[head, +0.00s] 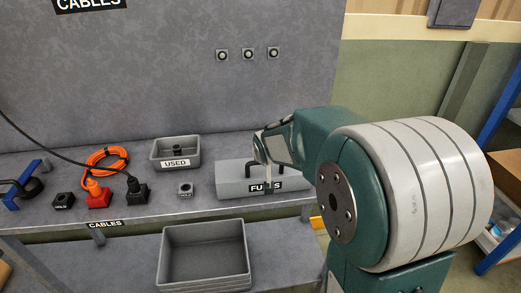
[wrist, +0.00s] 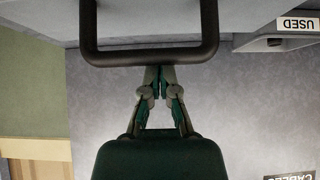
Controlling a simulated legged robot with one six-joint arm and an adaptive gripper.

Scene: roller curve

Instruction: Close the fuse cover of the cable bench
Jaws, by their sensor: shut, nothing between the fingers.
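The grey fuse box (head: 233,187) with the "FUSES" label sits at the right end of the cable bench. Its cover carries a dark bar handle, which shows large in the wrist view (wrist: 150,56). The cover looks flat on the box, but my gripper and arm hide part of it, so I cannot tell if it is fully down. My gripper (head: 267,184) is over the front of the box by the handle. In the wrist view my gripper (wrist: 160,70) has its fingertips together and empty, right at the handle bar; I cannot tell if they touch it.
A grey "USED" tray (head: 176,160), an orange cable coil (head: 105,158), a red plug block (head: 98,199) and dark socket blocks (head: 64,200) stand left of the box. An empty grey bin (head: 205,232) sits below the bench front. A grey back panel (head: 180,70) rises behind.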

